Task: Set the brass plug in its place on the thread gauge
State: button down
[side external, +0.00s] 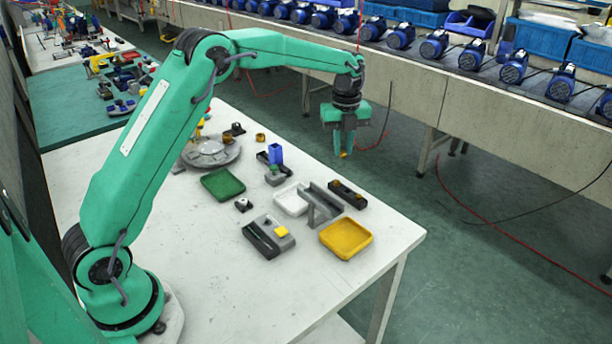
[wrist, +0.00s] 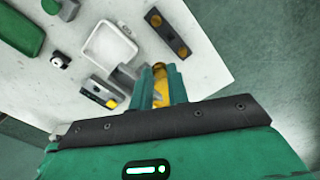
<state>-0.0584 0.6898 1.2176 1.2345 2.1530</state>
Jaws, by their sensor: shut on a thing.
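My gripper (side external: 343,152) is shut on the brass plug (side external: 343,155), held in the air with its lower end showing below the fingers. In the wrist view the plug (wrist: 160,82) sticks out between the two green fingers (wrist: 161,88), which hide part of it. A dark bar (side external: 347,194) with brass-coloured round spots on top lies on the table near its right edge; it looks like the thread gauge. In the wrist view this bar (wrist: 167,33) is ahead of the fingertips and apart from the plug.
A grey V-shaped rest (side external: 320,205) stands beside the bar. A white tray (side external: 290,200), a yellow tray (side external: 346,237), a green tray (side external: 222,184) and a grey block with a yellow piece (side external: 268,238) lie nearby.

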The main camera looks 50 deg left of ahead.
jog(key=s+a+f, duration=0.1)
jog(key=s+a, duration=0.2)
jog(key=s, duration=1.9)
jog(key=shift+w+a+f, duration=0.1)
jog(key=shift+f, duration=2.2)
jog(key=shift+f, duration=0.2)
jog(key=shift+f, duration=2.25)
jog(key=shift+f, duration=0.3)
jog(key=c, duration=1.3)
grip_release()
jog(key=shift+r, duration=0.2)
